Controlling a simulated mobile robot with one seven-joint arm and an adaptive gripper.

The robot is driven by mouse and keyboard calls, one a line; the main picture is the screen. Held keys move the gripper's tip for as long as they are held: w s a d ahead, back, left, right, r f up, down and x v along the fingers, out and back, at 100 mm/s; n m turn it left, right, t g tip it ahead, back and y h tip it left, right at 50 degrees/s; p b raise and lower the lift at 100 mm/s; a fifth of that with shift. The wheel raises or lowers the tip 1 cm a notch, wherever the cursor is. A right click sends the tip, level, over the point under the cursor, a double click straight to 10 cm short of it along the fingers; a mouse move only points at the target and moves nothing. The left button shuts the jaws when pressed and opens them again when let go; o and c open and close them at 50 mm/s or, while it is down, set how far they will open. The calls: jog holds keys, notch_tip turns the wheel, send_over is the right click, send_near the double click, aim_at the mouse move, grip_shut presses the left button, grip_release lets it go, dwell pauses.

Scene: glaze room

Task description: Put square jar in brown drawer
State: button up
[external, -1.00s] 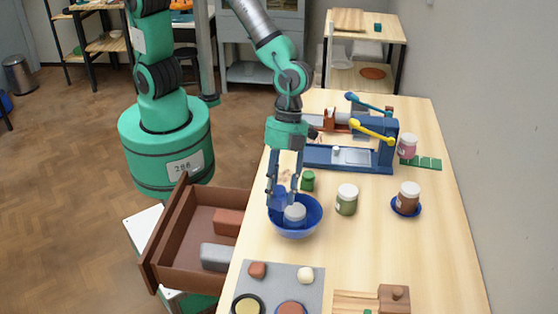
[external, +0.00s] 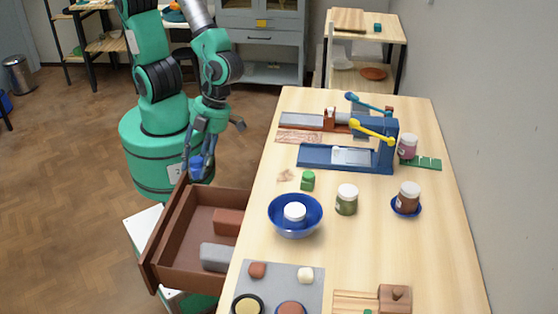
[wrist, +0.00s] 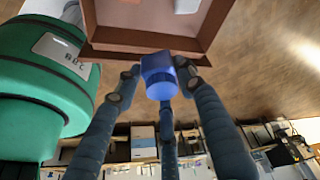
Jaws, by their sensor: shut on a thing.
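My gripper (external: 199,172) is shut on a blue square jar (external: 196,163), held in the air by the far left corner of the brown drawer (external: 168,235) in the external view. In the wrist view the jar (wrist: 158,78) sits between my fingers (wrist: 158,66), and its top end overlaps the near wall of the drawer (wrist: 145,38). The drawer is open beside the table. Its floor holds a red-brown block (external: 229,221) and a grey block (external: 217,257). The jar's height above the drawer rim is hard to tell.
The table (external: 262,165) stands right of the drawer. On it are a blue bowl (external: 295,228) with a white-lidded jar inside, a small green jar (external: 308,180), a green-filled jar (external: 347,201) and a blue press (external: 330,157). The drawer's left part is free.

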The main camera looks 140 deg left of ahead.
jog(key=m, duration=0.1)
send_over(197, 233)
jog(key=a, duration=0.2)
jog(key=f, duration=0.1)
notch_tip(197, 233, down, 16)
jog(key=shift+w+d+f+g, duration=0.2)
jog(key=shift+w+g, duration=0.05)
jog(key=shift+g, duration=0.05)
jog(key=shift+f+b, duration=0.9)
jog(key=shift+f, duration=2.25)
jog(key=shift+f, duration=0.1)
jog(key=shift+f+b, duration=0.55)
jog(key=shift+f, duration=1.2)
jog(key=shift+f+b, duration=0.2)
jog(key=shift+b, duration=0.1)
